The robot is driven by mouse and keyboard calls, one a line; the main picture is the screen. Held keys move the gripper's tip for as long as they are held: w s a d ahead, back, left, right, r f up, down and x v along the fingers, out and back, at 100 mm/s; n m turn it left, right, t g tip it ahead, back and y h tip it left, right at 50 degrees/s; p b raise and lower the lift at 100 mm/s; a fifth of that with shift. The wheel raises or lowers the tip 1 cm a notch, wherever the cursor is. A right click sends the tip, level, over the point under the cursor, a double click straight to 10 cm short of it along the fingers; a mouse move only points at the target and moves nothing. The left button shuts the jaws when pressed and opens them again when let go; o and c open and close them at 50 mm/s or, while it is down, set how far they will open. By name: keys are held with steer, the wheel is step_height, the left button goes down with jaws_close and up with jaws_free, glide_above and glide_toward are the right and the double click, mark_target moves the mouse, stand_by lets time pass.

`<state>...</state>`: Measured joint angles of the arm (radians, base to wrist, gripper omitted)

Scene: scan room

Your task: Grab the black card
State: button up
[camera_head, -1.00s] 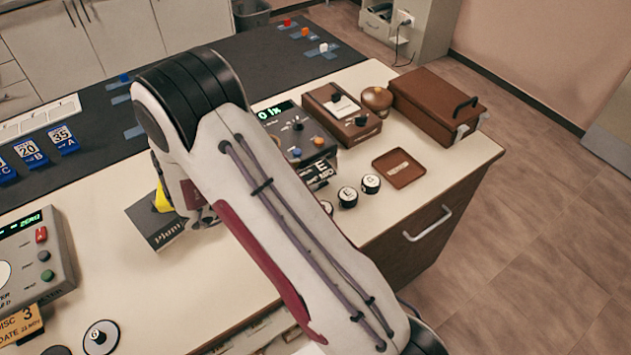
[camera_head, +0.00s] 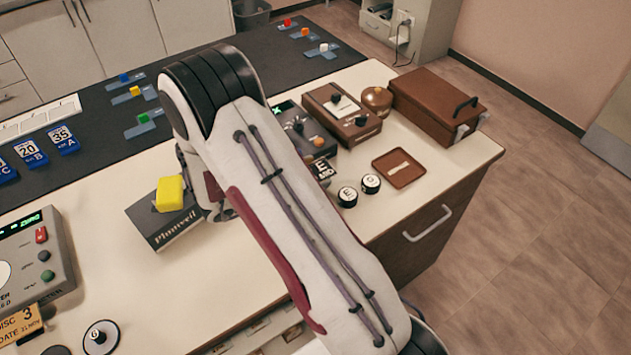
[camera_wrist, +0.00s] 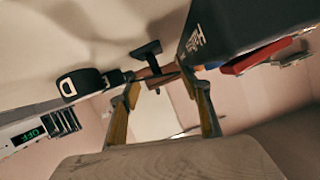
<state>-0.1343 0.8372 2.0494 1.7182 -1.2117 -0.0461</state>
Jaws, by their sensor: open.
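No thing shows clearly as a black card. A small black piece with white lettering (camera_head: 322,172) may be it; it stands by the right edge of my arm in the head view, partly hidden. My gripper (camera_wrist: 165,85) is open in the wrist view, with its two fingers apart and no held object visible between them. In the head view my gripper is mostly hidden behind my arm, just right of a dark box with white lettering (camera_head: 165,237). A yellow block (camera_head: 171,194) is on that box.
Two round black-and-white pieces (camera_head: 347,197) (camera_head: 371,184) and a brown tray (camera_head: 398,178) sit near the counter's right edge. A brown case (camera_head: 435,103) stands behind. A grey device (camera_head: 30,262) is at left. The counter's front middle is clear.

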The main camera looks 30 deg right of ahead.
steer(key=shift+x, duration=1.15)
steer(key=c, duration=0.9)
